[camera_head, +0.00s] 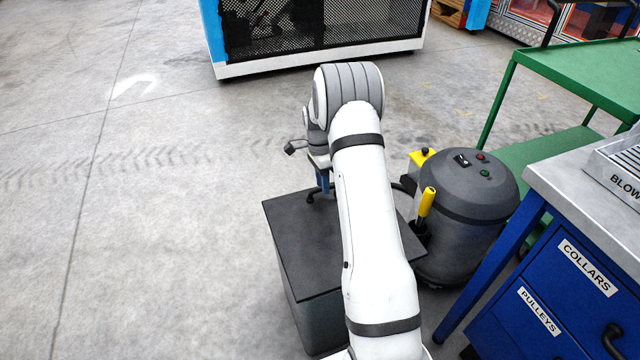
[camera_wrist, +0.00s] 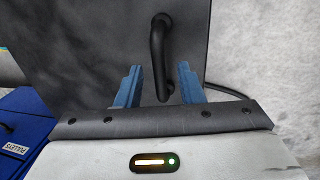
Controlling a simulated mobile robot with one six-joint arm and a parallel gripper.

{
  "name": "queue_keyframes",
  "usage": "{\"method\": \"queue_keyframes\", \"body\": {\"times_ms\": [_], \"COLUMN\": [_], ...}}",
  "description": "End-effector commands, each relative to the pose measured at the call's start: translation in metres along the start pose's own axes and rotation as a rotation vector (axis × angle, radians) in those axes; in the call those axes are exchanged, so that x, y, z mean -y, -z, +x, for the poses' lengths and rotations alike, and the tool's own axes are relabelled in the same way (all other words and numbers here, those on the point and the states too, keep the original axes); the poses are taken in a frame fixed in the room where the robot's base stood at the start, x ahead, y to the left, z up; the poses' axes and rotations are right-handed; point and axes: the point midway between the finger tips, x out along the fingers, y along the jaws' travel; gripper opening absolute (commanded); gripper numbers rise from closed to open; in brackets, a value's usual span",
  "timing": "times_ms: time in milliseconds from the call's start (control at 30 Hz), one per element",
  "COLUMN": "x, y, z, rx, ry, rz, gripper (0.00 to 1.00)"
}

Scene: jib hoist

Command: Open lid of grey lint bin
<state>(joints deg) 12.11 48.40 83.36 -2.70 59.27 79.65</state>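The grey lint bin (camera_head: 300,310) is a dark box standing on the floor. Its flat dark lid (camera_head: 312,250) lies shut on top; the lid also fills much of the wrist view (camera_wrist: 90,60). A black bar handle (camera_wrist: 157,45) stands on the lid near its edge. My gripper (camera_head: 322,182) is over the far part of the lid. In the wrist view my gripper's blue fingers (camera_wrist: 158,85) are open, one on each side of the handle's near end, with gaps to it. Whether the fingers reach down around the handle is hard to tell.
A round dark grey machine (camera_head: 465,215) with a yellow-handled lever (camera_head: 427,202) stands close right of the bin. A blue drawer cabinet (camera_head: 560,290) and a green cart (camera_head: 590,75) are further right. The floor left is clear. A mesh-sided cabinet (camera_head: 320,35) stands behind.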

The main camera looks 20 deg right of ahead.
Motion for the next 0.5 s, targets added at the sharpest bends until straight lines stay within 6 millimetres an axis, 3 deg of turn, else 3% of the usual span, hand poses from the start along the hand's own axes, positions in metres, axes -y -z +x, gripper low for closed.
{"method": "queue_keyframes", "body": {"times_ms": [200,500], "x": [-0.0002,-0.0003], "y": [0.0004,0.0006], "z": [0.0,-0.0002], "rx": [0.0,0.0], "ry": [0.0,0.0], "rz": [0.0,0.001], "gripper": [0.34,0.09]}}
